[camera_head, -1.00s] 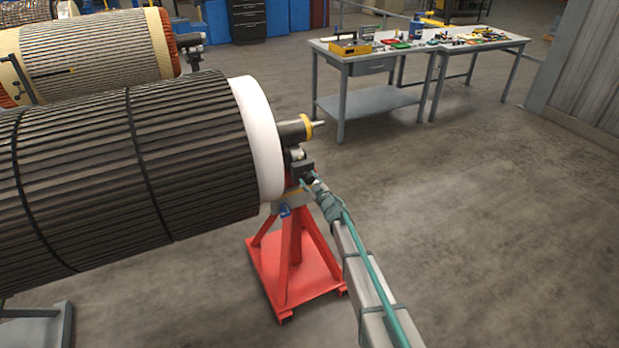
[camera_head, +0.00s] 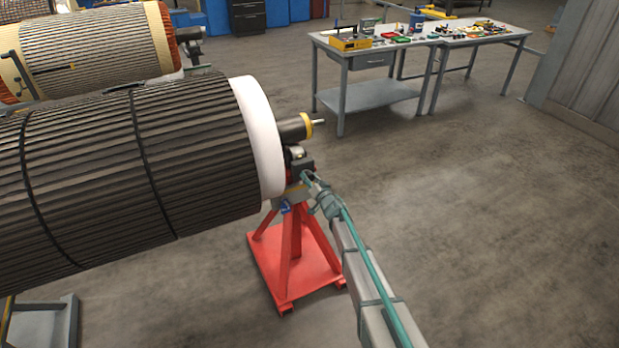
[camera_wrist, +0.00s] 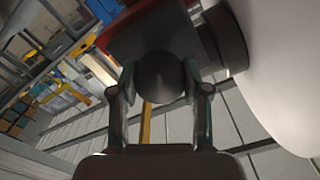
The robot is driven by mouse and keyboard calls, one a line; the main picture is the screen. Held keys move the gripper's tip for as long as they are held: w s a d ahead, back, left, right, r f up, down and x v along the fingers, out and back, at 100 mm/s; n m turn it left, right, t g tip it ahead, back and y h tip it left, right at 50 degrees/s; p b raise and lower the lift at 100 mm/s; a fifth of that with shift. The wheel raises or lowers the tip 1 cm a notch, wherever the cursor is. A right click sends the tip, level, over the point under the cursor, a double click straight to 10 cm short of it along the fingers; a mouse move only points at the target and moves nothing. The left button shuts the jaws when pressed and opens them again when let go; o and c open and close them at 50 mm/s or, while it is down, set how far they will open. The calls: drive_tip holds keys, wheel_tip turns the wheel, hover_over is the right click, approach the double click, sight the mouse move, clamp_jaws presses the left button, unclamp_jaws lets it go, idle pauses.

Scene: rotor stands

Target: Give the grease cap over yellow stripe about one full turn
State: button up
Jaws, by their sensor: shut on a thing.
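In the wrist view a dark round cap (camera_wrist: 160,76) sits between the two fingers of my gripper (camera_wrist: 161,92), which is shut on it. A narrow yellow stripe (camera_wrist: 146,124) shows just below the cap in that view. In the head view my gripper (camera_head: 308,179) is at the block on top of the red stand (camera_head: 292,262), below the rotor's shaft end. The cap itself is hidden or too small to make out there.
The large dark rotor (camera_head: 110,185) with a white end ring (camera_head: 258,135) lies left of my gripper. Its shaft end with a yellow ring (camera_head: 309,124) juts out just above. A workbench (camera_head: 375,93) with tools stands behind. The floor to the right is clear.

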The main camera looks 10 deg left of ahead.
drive_tip(key=m, duration=0.4)
drive_tip(key=shift+m, duration=0.3)
drive_tip(key=m, duration=1)
drive_tip(key=shift+m, duration=0.4)
drive_tip(key=m, duration=0.4)
drive_tip(key=shift+m, duration=0.3)
drive_tip(key=o, duration=1.1)
drive_tip(key=shift+o, duration=0.2)
drive_tip(key=v, duration=1.2)
